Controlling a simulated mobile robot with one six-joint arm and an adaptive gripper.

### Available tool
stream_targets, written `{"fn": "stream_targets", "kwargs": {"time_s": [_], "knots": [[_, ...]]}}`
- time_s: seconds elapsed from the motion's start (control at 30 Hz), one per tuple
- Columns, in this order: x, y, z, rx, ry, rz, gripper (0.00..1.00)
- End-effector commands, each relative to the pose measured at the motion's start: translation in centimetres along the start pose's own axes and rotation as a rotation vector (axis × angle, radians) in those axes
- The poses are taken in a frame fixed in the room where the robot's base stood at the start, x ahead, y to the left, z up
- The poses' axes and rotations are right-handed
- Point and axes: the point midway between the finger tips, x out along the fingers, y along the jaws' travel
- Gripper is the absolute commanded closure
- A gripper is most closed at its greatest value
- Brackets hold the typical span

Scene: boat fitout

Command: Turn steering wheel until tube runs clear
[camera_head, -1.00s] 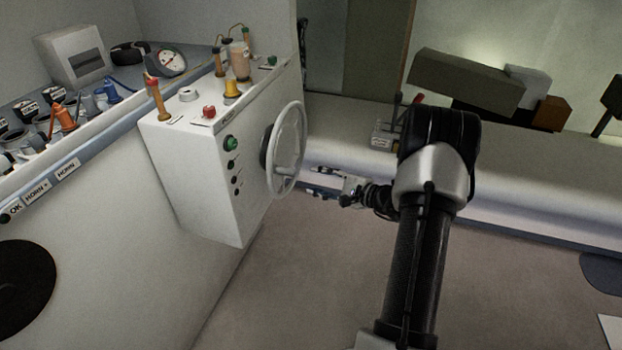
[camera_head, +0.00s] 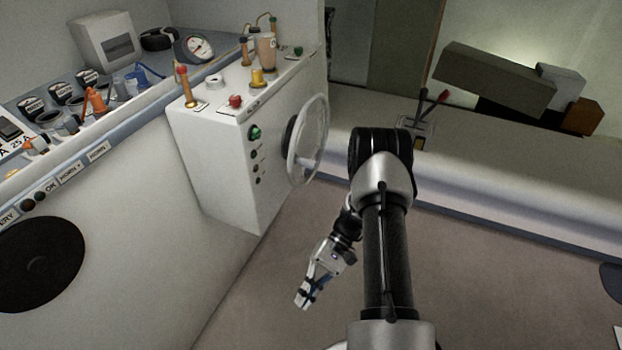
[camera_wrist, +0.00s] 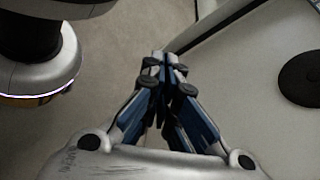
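The steering wheel (camera_head: 324,138), a pale ring with a hub, stands on the right face of a white console (camera_head: 215,165). On top of the console is a jar (camera_head: 266,52) of brownish content with a thin tube (camera_head: 263,16) arching above it. I cannot tell whether the tube runs clear. My gripper (camera_head: 302,298) hangs below and in front of the console, apart from the wheel, pointing down. In the wrist view my gripper (camera_wrist: 165,62) has its blue-sided fingers converging with the tips together and nothing visible between them. The wheel is not in the wrist view.
A red knob (camera_head: 235,101), a yellow fitting (camera_head: 257,77) and a brass post (camera_head: 185,85) stand on the console top. A counter with gauges and switches (camera_head: 60,93) lies left. A long pale bench (camera_head: 500,185) runs behind my arm. The floor (camera_head: 480,290) at right is open.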

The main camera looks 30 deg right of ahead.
Motion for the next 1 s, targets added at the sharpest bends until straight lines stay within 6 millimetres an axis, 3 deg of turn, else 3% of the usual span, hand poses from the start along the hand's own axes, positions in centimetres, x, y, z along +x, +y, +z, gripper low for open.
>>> {"fn": "stream_targets", "kwargs": {"time_s": [0.07,0.17,0.3,0.4,0.47,0.57,0.67,0.73,0.87,1.0], "knots": [[1.3,3.8,1.9,-0.014,-0.149,0.213,1.00],[0.7,8.5,3.7,-0.025,-0.321,0.488,1.00],[-3.3,13.7,4.6,-0.035,-0.534,0.890,1.00],[-7.7,15.6,3.9,-0.042,-0.666,1.188,1.00],[-10.5,15.7,2.8,-0.048,-0.733,1.373,1.00],[-15.2,14.4,0.2,-0.060,-0.827,1.687,1.00],[-18.9,11.1,-3.4,-0.079,-0.892,2.010,1.00],[-20.5,7.8,-6.2,-0.099,-0.919,2.241,1.00],[-21.1,0.6,-11.2,-0.153,-0.918,2.649,1.00],[-19.2,-6.1,-14.8,-0.219,-0.864,2.981,1.00]]}}
